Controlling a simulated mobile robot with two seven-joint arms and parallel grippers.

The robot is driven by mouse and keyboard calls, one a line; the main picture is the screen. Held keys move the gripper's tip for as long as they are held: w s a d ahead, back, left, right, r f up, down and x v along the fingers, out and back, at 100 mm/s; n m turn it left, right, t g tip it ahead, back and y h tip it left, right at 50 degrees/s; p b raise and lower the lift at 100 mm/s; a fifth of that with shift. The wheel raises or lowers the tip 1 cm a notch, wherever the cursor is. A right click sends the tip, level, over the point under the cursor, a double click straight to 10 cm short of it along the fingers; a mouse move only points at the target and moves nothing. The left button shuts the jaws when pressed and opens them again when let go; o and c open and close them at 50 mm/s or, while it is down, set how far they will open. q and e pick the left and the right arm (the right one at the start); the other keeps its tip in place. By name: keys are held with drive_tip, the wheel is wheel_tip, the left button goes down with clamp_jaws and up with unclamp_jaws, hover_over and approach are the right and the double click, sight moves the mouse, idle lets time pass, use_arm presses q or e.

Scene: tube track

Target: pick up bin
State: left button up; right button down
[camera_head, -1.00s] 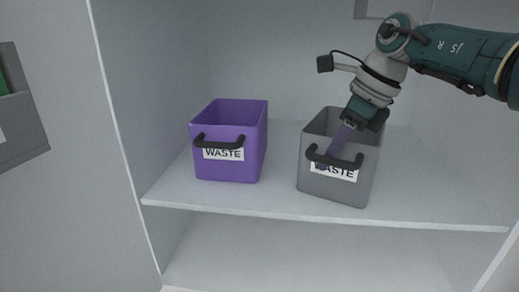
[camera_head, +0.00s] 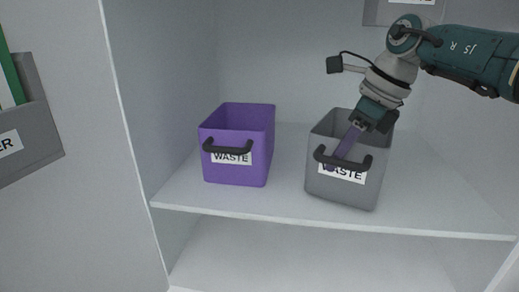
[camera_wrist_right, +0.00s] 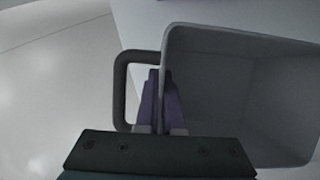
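A grey bin (camera_head: 336,188) with a black handle (camera_head: 368,162) and a WASTE label stands slightly turned on the shelf. A purple bin (camera_head: 236,174) with the same kind of handle and label stands to its left, apart from it. My right gripper (camera_head: 336,158) points down at the front of the grey bin, its purple fingers by the handle. In the right wrist view the fingers (camera_wrist_right: 163,100) look close together at the grey bin's wall (camera_wrist_right: 240,95), within the handle loop (camera_wrist_right: 121,90). My left gripper is out of view.
The white shelf (camera_head: 250,206) has free room between the bins and at the right. Its cabinet side wall (camera_head: 155,90) rises at the left. A grey holder (camera_head: 30,135) with folders is at the far left. Another labelled grey container (camera_head: 385,14) shows at the top.

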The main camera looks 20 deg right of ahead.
wheel_tip(320, 180, up, 3)
drive_tip(key=shift+r+p, duration=0.1)
drive_tip(key=shift+p, duration=1)
drive_tip(key=shift+s+d+p, duration=1.1)
drive_tip(key=shift+s+p, duration=0.05)
drive_tip(key=shift+s, duration=0.05)
drive_tip(key=s+d+p, duration=0.5)
drive_tip(key=s+d, duration=0.3)
drive_tip(key=s, duration=0.2)
wheel_tip(320, 180, up, 4)
drive_tip(key=f+b, duration=0.1)
drive_tip(key=b, duration=0.5)
hover_over(360, 152)
drive_tip(key=w+d, duration=0.2)
drive_tip(key=d, duration=0.1)
drive_tip(key=f+b, duration=0.6)
drive_tip(key=shift+w+a, duration=0.15)
drive_tip(key=shift+a, duration=0.1)
drive_tip(key=shift+f+b, duration=0.45)
drive_tip(key=shift+f, duration=0.15)
drive_tip(key=c, duration=1)
unclamp_jaws()
drive_tip(key=shift+o, duration=0.2)
